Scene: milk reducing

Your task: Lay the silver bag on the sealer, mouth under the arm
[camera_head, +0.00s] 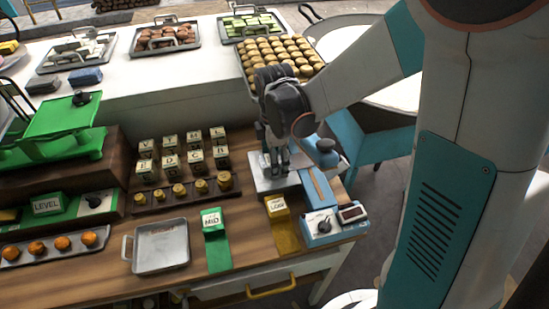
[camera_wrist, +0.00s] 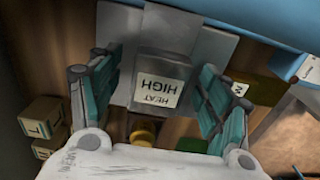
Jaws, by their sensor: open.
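The silver bag (camera_wrist: 160,66), labelled HEAT HIGH, is between the spread fingers of my gripper (camera_wrist: 158,100) in the wrist view. Its flat mouth part (camera_wrist: 170,22) points toward the blue sealer (camera_wrist: 258,18) at the top. Whether the mouth is under the sealer's arm cannot be told. In the head view the sealer (camera_head: 322,226) stands at the table's right end, with its long arm (camera_head: 317,187) and a pale plate (camera_head: 262,186) beside it. My gripper (camera_head: 275,160) is open above that plate, pointing down, and hides the bag there.
A yellow LOW bag (camera_head: 278,208) and a green MID bag (camera_head: 213,236) lie left of the sealer. A metal tray (camera_head: 161,262) is further left. A cookie tray (camera_head: 251,76) is behind.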

